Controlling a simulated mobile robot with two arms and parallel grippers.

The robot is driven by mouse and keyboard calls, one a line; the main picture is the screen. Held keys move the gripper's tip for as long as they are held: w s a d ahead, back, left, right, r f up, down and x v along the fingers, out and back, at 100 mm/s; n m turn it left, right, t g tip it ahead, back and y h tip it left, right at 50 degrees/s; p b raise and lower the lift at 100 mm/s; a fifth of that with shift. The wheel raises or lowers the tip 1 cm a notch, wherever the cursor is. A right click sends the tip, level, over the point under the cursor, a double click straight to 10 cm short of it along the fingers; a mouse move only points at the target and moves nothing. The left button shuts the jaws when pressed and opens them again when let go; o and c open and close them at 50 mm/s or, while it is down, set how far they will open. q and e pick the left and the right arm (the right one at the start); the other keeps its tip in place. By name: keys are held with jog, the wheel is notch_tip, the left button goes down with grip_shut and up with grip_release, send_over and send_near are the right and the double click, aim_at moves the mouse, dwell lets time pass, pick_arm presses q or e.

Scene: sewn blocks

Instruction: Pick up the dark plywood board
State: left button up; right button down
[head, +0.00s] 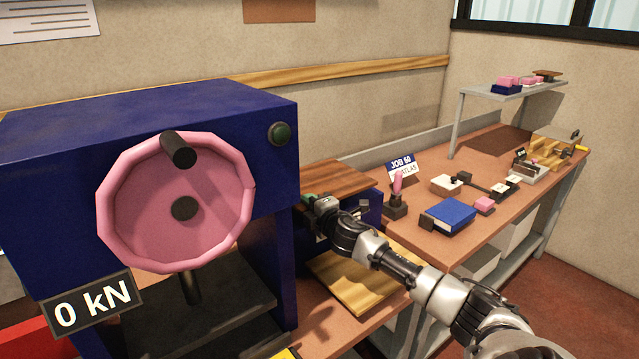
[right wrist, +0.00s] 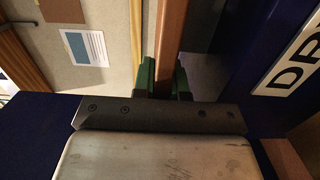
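The dark plywood board (head: 345,178) is a flat reddish-brown panel lying level at the top of a small blue box, just right of the blue press. My right gripper (head: 309,201) is at the board's near left edge. In the right wrist view the board (right wrist: 172,40) shows edge-on as a narrow brown strip. The green fingertips of my right gripper (right wrist: 166,78) sit on either side of it, with no clear gap, so it looks shut on the edge. Whether the board is lifted cannot be told. My left gripper is not in view.
The blue press with a pink handwheel (head: 180,250) stands close on the left. A lighter wooden board (head: 355,285) lies below the gripper on the bench. A second bench on the right holds a blue block (head: 448,216), pink pieces and small tools.

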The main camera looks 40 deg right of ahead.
jog(key=shift+r, duration=0.1)
dwell(0.3)
jog(key=shift+r, duration=0.8)
notch_tip(320, 180, up, 2)
jog(key=shift+r, duration=0.25)
jog(key=s+d+r+b, duration=0.1)
jog(key=s+d+r, duration=0.4)
jog(key=s, duration=0.5)
jog(key=shift+s+d+r, duration=0.15)
jog(key=shift+d+r, duration=0.1)
jog(key=shift+r, duration=0.65)
